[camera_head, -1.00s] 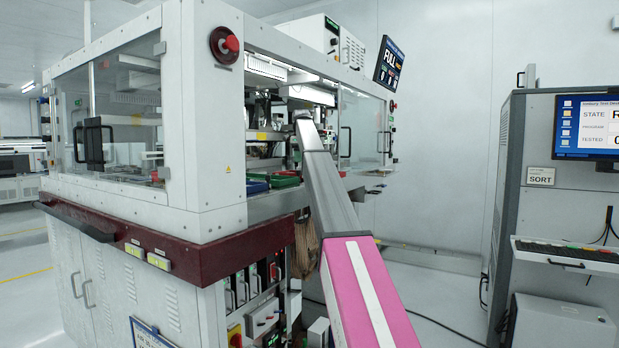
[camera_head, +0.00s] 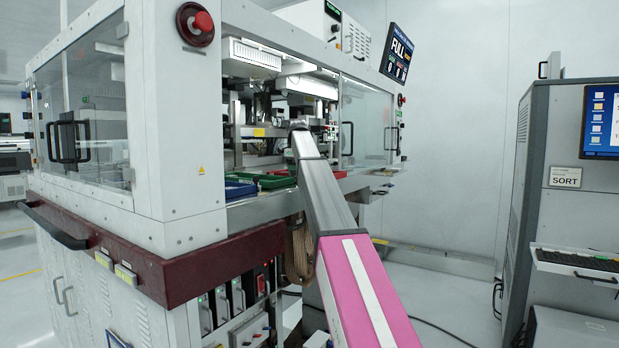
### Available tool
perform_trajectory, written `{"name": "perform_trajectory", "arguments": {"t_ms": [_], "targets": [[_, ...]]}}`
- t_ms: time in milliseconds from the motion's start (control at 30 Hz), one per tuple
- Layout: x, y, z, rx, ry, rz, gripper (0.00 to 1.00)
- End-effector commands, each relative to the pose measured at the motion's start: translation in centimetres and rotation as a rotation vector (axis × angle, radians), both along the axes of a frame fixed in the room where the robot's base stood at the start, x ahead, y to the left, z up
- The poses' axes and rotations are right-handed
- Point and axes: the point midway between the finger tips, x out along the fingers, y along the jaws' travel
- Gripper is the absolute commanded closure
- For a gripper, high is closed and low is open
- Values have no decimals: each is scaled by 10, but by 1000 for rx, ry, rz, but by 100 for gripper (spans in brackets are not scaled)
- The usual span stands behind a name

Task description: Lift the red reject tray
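My arm reaches into the open bay of the test handler (camera_head: 173,150). My gripper is not visible; the arm's far end (camera_head: 300,128) hides whatever lies beyond it. On the bay's ledge, left of my arm, sit a blue tray (camera_head: 240,189) and a green tray (camera_head: 275,183). A small reddish patch (camera_head: 279,172) shows at the green tray's back edge, too small to tell whether it is the red reject tray.
A dark red rail (camera_head: 200,262) runs along the handler's front edge. A red emergency button (camera_head: 203,22) is on the upper left post. A "FULL" screen (camera_head: 397,53) tops the handler. A grey "SORT" cabinet (camera_head: 550,215) stands right.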

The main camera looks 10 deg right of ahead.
Motion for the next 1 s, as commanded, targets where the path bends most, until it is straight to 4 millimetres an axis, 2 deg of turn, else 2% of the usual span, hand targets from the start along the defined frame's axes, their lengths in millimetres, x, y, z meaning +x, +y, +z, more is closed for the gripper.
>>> {"name": "perform_trajectory", "arguments": {"t_ms": [67,533,567,600,667,1000], "targets": [[-5,3,-3,0,0,0,64],[-3,3,-4,0,0,-1,64],[-3,3,-4,0,0,-1,70],[-3,3,-4,0,0,-1,83],[-3,3,-4,0,0,-1,100],[-3,3,-3,-1,-1,-1,100]]}}
